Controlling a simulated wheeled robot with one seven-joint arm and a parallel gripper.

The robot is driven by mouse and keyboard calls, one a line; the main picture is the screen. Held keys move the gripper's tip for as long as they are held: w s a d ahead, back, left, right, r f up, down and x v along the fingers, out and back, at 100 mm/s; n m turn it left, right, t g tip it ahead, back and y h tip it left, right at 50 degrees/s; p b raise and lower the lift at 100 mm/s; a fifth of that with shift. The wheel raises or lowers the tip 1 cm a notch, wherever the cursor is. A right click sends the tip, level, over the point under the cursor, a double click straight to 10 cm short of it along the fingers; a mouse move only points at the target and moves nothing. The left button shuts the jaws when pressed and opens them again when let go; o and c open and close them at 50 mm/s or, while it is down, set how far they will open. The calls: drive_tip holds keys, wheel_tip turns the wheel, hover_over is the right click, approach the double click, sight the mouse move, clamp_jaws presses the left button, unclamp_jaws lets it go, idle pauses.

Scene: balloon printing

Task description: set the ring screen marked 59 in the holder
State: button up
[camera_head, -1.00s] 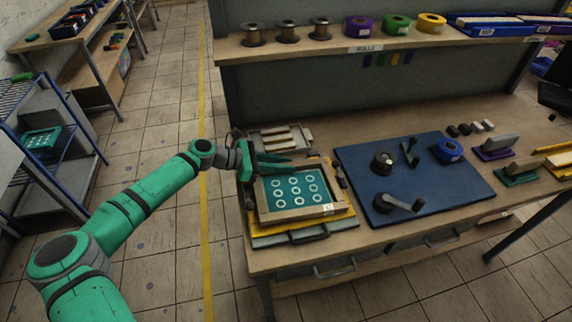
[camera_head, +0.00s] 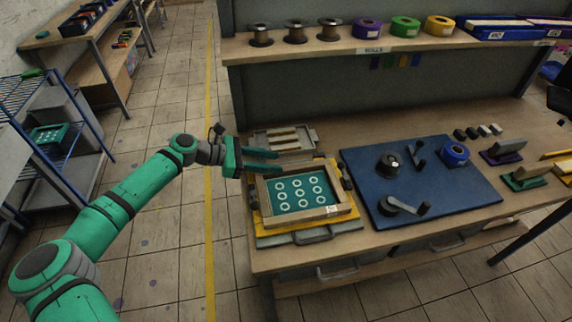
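A ring screen (camera_head: 264,198), a wooden frame with teal mesh and several white rings, lies flat at the left of the bench. A small white label sits at its front right corner; its number is too small to read. The screen rests over the yellow holder (camera_head: 262,228), whose edges show around it; I cannot tell how exactly it is seated. My gripper (camera_head: 280,162) is open and empty, just beyond the screen's back left corner, its two green fingers pointing right and spaced apart.
A grey tray (camera_head: 312,139) with light bars lies behind the screen. A blue mat (camera_head: 456,189) with dark tools and a blue tape roll (camera_head: 455,153) is to the right. A shelf (camera_head: 350,46) with spools spans above. A teal-mesh screen (camera_head: 50,136) sits on the left rack.

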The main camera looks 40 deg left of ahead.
drive_tip(key=v, duration=0.6)
idle(0.4)
